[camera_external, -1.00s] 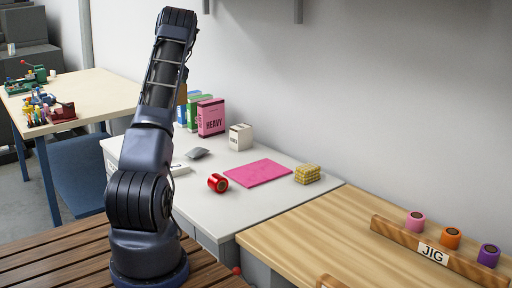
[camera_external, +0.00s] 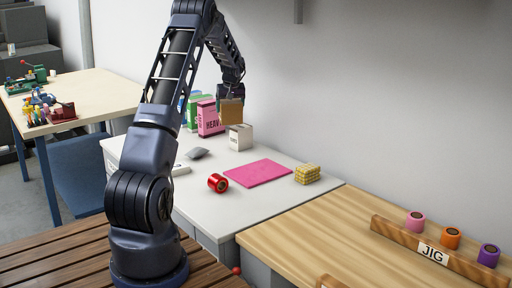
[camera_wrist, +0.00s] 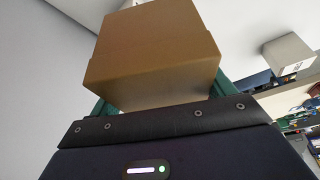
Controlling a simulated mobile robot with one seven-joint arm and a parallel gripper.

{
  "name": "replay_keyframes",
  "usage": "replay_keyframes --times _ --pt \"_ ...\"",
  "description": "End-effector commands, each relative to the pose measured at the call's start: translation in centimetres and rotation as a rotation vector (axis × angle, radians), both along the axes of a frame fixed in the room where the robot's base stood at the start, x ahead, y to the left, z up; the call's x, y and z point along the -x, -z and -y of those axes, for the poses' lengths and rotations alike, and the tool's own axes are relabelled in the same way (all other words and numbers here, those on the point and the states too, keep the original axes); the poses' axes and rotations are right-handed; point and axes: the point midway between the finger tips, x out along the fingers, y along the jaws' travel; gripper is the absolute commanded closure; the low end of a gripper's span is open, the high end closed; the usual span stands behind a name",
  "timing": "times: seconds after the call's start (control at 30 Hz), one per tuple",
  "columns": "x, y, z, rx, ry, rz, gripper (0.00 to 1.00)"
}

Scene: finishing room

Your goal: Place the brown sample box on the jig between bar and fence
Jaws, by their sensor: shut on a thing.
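The brown sample box (camera_external: 231,112) is held in my gripper (camera_external: 231,97), raised above the back of the white table. In the wrist view the box (camera_wrist: 155,55) fills the space between the green fingers of my gripper (camera_wrist: 160,92), which is shut on it. The jig is on the wooden bench at the right. Its long wooden bar with the JIG label (camera_external: 400,236) shows on the bench top. A second wooden piece (camera_external: 328,282) is partly cut off at the bottom edge; I cannot tell whether it is the fence.
Pink (camera_external: 415,222), orange (camera_external: 450,238) and purple (camera_external: 489,255) rolls stand along the bar. The white table (camera_external: 205,205) holds a pink mat (camera_external: 258,173), red roll (camera_external: 218,183), yellow block (camera_external: 307,174), white box (camera_external: 240,138) and upright boxes (camera_external: 209,119). The bench's middle is clear.

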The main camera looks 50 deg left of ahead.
Motion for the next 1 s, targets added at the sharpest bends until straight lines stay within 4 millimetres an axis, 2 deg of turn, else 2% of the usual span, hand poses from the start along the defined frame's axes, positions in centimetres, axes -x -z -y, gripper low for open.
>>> replay_keyframes --times 0.03,0.2,0.5,0.8,1.0 --pt "-1.0 0.2 2.2 0.002 0.041 0.000 0.42" --pt "-4.0 0.9 9.1 0.002 0.174 0.001 0.42" --pt "-7.7 1.4 21.7 0.001 0.417 0.001 0.42" --pt "-9.5 1.1 34.7 0.001 0.671 0.001 0.42" --pt "-9.4 0.6 43.5 0.001 0.843 0.001 0.42"
